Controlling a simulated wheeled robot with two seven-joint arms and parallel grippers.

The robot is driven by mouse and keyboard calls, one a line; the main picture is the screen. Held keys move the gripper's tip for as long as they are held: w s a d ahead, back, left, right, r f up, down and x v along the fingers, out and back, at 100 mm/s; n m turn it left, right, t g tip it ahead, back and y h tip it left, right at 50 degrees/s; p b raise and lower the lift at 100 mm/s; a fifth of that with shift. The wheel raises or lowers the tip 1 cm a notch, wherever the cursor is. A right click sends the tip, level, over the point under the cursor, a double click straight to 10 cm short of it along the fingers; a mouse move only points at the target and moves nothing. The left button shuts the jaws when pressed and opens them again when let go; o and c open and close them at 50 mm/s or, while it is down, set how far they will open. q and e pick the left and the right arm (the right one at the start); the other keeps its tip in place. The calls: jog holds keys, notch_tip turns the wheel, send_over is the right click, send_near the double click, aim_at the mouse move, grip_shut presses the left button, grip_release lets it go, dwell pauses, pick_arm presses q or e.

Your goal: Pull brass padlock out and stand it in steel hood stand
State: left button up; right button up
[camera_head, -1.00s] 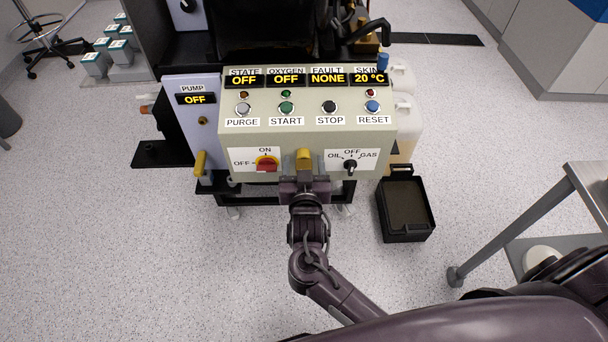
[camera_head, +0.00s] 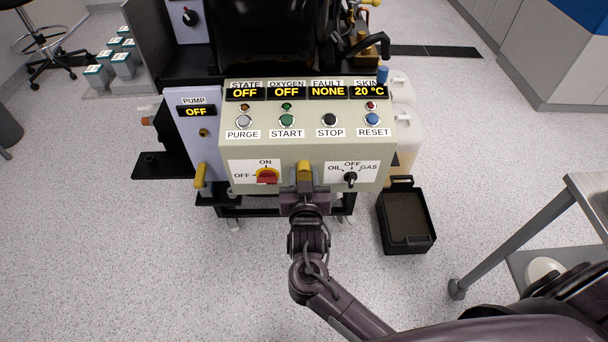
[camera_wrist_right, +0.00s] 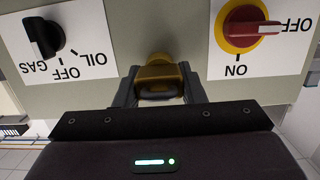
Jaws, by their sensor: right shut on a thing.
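The brass padlock (camera_head: 304,171) is at the lower front of the beige control panel, between the red rotary switch and the black OIL/OFF/GAS knob. It also shows in the right wrist view (camera_wrist_right: 158,78), with its far end against or very close to the panel face. How it is seated there is hidden. My right gripper (camera_head: 304,187) is shut on the padlock, a finger on each side in the wrist view (camera_wrist_right: 158,92). My left gripper is not in view. I cannot pick out the steel hood stand.
The red switch (camera_head: 267,176) and the black knob (camera_head: 350,179) sit close on either side of my right gripper. A yellow handle (camera_head: 200,175) is left of the panel. A black open bin (camera_head: 407,216) stands on the floor at right, near a grey metal table (camera_head: 590,190).

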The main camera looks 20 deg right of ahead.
grip_shut()
jog(key=shift+s+a+p, duration=0.2)
jog(key=shift+s+p, duration=0.3)
jog(key=shift+s, duration=0.1)
jog(key=o, duration=0.6)
grip_release()
grip_shut()
jog(key=shift+p+v, duration=0.7)
jog(key=shift+v, duration=0.4)
jog(key=shift+s+a+f+p, duration=0.2)
jog(key=shift+s+p, duration=0.1)
jog(key=shift+s, duration=0.4)
